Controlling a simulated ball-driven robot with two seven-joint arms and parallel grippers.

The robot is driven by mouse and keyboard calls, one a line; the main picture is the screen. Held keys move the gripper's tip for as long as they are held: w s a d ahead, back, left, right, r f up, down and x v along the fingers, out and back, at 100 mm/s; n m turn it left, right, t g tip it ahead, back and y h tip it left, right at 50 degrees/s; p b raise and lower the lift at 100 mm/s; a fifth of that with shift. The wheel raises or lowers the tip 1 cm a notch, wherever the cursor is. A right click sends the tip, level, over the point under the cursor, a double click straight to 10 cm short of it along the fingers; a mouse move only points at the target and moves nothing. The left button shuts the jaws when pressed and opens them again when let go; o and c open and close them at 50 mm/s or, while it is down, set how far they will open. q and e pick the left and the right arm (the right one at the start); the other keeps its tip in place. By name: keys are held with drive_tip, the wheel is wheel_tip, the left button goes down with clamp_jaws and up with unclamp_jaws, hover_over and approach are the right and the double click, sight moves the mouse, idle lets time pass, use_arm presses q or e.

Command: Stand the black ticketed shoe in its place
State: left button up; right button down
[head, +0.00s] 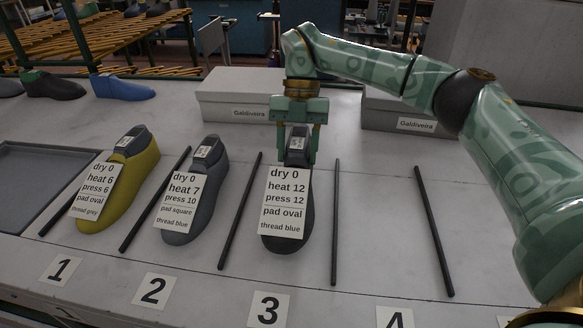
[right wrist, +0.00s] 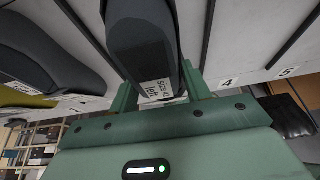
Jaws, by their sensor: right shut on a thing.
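The black shoe last (head: 298,238) bears a white ticket (head: 284,203) reading dry 0, heat 12, press 12, pad oval, thread blue. It is upright between two black bars, behind the number 3 label (head: 269,307), toe toward the front edge. I cannot tell whether its sole touches the table. My right gripper (head: 297,150) is shut on its raised heel end from above. In the right wrist view the black shoe last (right wrist: 143,40) sits between the fingers (right wrist: 160,92), with a size label facing the camera. My left gripper is not in view.
A yellow shoe (head: 125,190) stands in place 1 and a grey shoe (head: 203,205) in place 2, both ticketed. Place 4, between bars (head: 336,220) and (head: 434,230), is empty. Two grey boxes (head: 222,97) (head: 385,112) stand behind. A tray (head: 30,160) lies left.

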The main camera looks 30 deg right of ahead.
sight(293, 163)
drive_tip(key=shift+w+a+f, duration=0.15)
drive_tip(key=shift+a, duration=0.05)
drive_tip(key=f, duration=0.1)
drive_tip(key=f+b, duration=0.2)
drive_tip(key=f, duration=0.1)
drive_tip(key=shift+w+a, duration=0.1)
drive_tip(key=shift+w, duration=0.15)
drive_tip(key=shift+r, duration=0.15)
drive_tip(key=c, duration=0.7)
unclamp_jaws()
drive_tip(key=shift+s, duration=0.1)
drive_tip(key=shift+o, duration=0.2)
drive_tip(key=p+v, duration=0.3)
drive_tip(key=v, duration=0.7)
drive_tip(key=shift+r, duration=0.3)
drive_tip(key=shift+v, duration=0.75)
